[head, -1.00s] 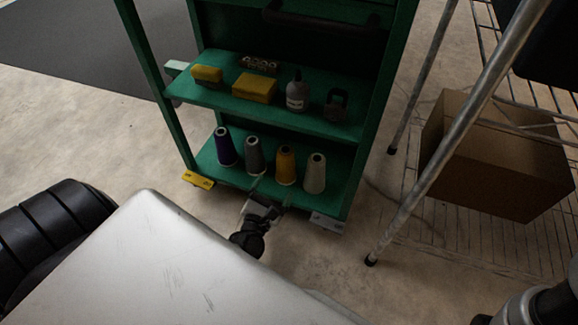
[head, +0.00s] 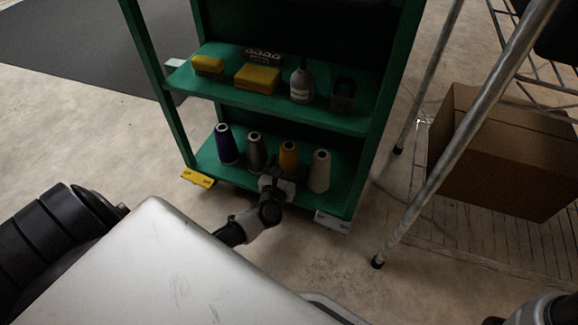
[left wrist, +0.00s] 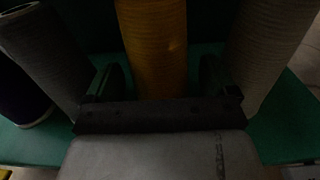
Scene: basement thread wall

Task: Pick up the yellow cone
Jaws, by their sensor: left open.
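The yellow cone (head: 288,156) stands upright on the bottom shelf of the green cart, between a grey cone (head: 256,153) and a cream cone (head: 319,171). My left gripper (head: 279,177) is low in front of it and hides its lower part in the head view. In the left wrist view the yellow cone (left wrist: 155,45) rises just beyond and between the two fingers of my left gripper (left wrist: 160,82). The fingers are apart, one on each side of the cone. I cannot tell whether they touch it.
A purple cone (head: 226,144) stands at the left end of the bottom shelf (head: 206,163). The shelf above (head: 220,92) holds yellow blocks, a bottle and a dark item. A metal rack leg (head: 440,165) and a cardboard box (head: 500,150) are at the right.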

